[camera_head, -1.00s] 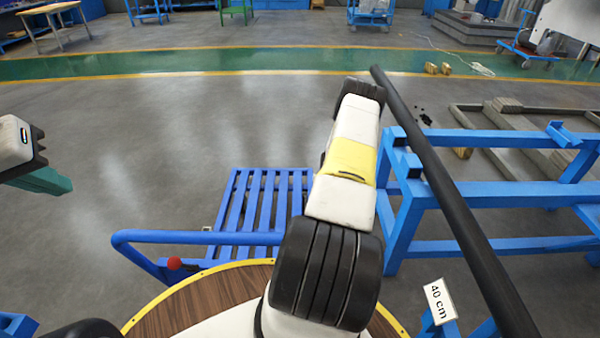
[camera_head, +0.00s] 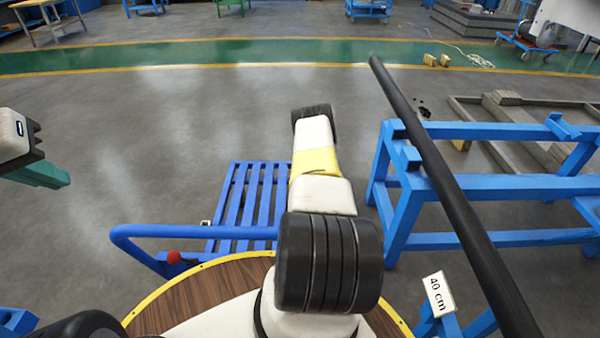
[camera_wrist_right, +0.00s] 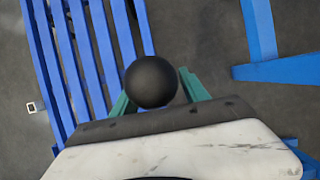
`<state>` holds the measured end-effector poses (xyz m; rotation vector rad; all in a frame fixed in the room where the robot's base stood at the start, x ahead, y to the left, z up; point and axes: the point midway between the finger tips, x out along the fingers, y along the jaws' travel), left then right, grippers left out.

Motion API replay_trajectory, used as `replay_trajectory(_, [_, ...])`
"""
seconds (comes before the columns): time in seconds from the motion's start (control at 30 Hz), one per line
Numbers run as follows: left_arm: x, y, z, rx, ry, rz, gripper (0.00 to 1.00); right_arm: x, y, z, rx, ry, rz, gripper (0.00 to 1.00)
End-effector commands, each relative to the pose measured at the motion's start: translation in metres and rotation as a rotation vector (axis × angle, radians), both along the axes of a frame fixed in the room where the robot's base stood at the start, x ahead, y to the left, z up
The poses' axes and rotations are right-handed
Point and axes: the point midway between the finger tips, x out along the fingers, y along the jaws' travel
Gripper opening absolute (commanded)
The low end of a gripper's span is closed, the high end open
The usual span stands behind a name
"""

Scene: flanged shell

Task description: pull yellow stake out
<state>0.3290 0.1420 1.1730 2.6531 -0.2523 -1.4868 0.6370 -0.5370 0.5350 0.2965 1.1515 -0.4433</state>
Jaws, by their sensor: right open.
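I cannot make out a yellow stake for certain.
The blue stand (camera_head: 490,188) is right of my right arm, with the black bar (camera_head: 440,180) slanting over it. A blue slatted platform (camera_head: 245,205) lies ahead. A "40 cm" sign (camera_head: 438,295) is at lower right. Yellow blocks (camera_head: 436,61) lie far off. Floor at left is clear.

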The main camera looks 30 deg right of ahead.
Motion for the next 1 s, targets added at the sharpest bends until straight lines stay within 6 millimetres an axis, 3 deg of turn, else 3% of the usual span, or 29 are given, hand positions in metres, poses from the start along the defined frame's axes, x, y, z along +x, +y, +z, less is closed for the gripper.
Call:
replay_trajectory(0.2, [0.0000, 0.0000, 0.0000, 0.000, 0.000, 0.000, 0.00, -0.0001, -0.0001, -0.0001, 0.000, 0.000, 0.000, 0.51])
replay_trajectory(0.47, [0.0000, 0.0000, 0.0000, 0.000, 0.000, 0.000, 0.00, -0.0003, -0.0001, -0.0001, 0.000, 0.000, 0.000, 0.00])
replay_trajectory(1.0, [0.0000, 0.0000, 0.0000, 0.000, 0.000, 0.000, 0.00, -0.0003, 0.0000, -0.0001, 0.000, 0.000, 0.000, 0.00])
